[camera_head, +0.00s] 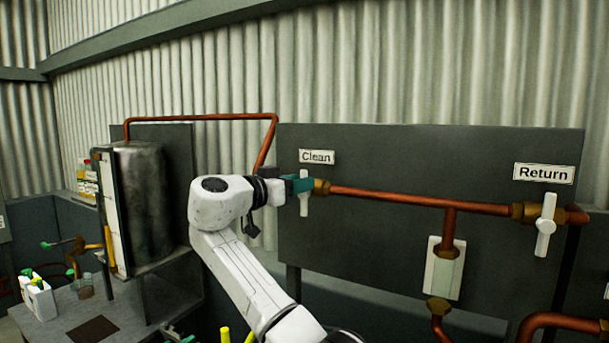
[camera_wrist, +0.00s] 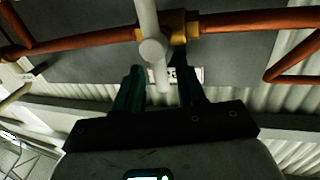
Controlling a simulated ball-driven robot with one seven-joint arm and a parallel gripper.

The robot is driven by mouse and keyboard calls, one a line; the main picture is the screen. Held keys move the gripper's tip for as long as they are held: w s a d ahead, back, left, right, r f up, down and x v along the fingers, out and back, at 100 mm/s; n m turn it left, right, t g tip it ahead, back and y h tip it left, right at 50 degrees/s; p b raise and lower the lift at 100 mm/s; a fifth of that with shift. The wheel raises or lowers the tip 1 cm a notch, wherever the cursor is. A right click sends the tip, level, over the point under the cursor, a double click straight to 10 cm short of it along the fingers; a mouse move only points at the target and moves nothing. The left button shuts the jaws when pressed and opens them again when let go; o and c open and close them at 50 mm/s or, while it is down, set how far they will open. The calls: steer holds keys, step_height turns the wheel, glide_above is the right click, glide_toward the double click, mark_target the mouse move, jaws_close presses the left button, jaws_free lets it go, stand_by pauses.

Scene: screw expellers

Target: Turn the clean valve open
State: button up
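The clean valve has a white handle (camera_head: 304,204) that hangs roughly vertical below the "Clean" label (camera_head: 317,157), on a brass fitting (camera_head: 321,187) at the left end of the copper pipe. My gripper (camera_head: 299,184) is right at the upper part of this handle and hides some of it. In the wrist view my gripper (camera_wrist: 160,88) has its two dark green fingers spread. One end of the white handle (camera_wrist: 152,50) reaches in between them, with a visible gap on each side. The fingers do not appear closed on it.
A second valve with a white handle (camera_head: 545,226) sits at the right under the "Return" label (camera_head: 543,173). A copper pipe (camera_head: 420,197) runs across the dark panel (camera_head: 360,250). A metal tank (camera_head: 147,203) stands at the left, above a table (camera_head: 75,312) with bottles.

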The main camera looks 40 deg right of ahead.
steer(key=shift+w+d+p, duration=0.1)
steer(key=shift+d+p, duration=0.2)
steer(key=shift+d, duration=0.95)
steer(key=shift+c, duration=0.3)
jaws_close()
